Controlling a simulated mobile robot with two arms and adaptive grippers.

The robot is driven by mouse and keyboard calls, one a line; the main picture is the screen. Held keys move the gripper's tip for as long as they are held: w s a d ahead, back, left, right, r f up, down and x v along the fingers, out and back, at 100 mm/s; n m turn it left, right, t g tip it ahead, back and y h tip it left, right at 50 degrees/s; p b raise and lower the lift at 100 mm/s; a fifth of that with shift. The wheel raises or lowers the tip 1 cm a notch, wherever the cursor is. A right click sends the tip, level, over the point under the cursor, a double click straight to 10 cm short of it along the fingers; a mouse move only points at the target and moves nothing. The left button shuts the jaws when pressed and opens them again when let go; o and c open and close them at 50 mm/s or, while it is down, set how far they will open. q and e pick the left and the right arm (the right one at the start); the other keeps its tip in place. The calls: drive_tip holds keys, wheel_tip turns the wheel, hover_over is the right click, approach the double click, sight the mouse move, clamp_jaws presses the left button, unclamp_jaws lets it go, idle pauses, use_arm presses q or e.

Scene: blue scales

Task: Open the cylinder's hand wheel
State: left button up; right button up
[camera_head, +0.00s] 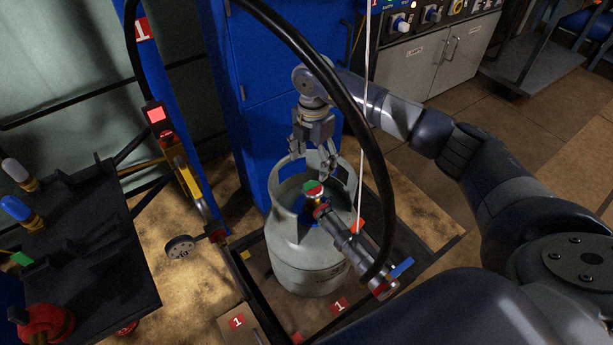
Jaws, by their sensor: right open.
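The grey gas cylinder (292,247) stands upright on the low platform at the middle of the view. Its hand wheel (314,188), with a green and red top, sits inside the collar. A metal fitting with a blue lever (402,267) and a black hose joins the valve from the lower right. My right gripper (312,158) is open and points down just above and behind the hand wheel, near the collar's rim. I cannot tell whether its fingers touch the collar. My left gripper is not in view.
The thick black hose (377,165) arches over the cylinder, and a thin white cord (366,95) hangs in front of my right arm. A blue cabinet (270,80) stands close behind. A dark rack with valves (90,265) is at the left.

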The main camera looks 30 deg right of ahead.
sight(312, 189)
drive_tip(key=f, duration=0.6)
drive_tip(key=f+b, duration=0.1)
drive_tip(key=f, duration=0.2)
drive_tip(key=shift+s, duration=0.25)
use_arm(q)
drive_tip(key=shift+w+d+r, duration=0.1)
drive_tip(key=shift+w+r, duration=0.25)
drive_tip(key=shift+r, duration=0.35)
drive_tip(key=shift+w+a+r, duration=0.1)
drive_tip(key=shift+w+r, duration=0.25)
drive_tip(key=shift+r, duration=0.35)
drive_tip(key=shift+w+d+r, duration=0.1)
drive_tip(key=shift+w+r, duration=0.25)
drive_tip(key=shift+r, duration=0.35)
use_arm(e)
drive_tip(key=shift+f, duration=0.55)
drive_tip(key=c, duration=1)
